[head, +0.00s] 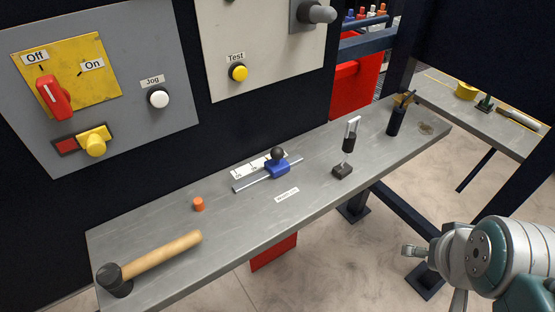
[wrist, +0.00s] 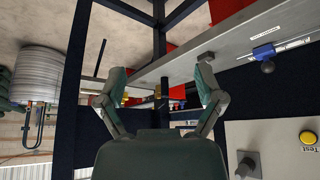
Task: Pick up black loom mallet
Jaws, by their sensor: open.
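The black loom mallet (head: 122,278) lies at the near left end of the grey metal shelf in the head view. Its head is black and its pale wooden handle points right and away. My gripper (head: 432,277) is at the lower right of the head view, off the shelf's front side and far from the mallet. In the wrist view my gripper (wrist: 155,88) has its two fingers spread wide with nothing between them. The mallet does not show in the wrist view.
Control panels (head: 150,50) rise behind. Dark frame posts (head: 510,190) stand near my arm.

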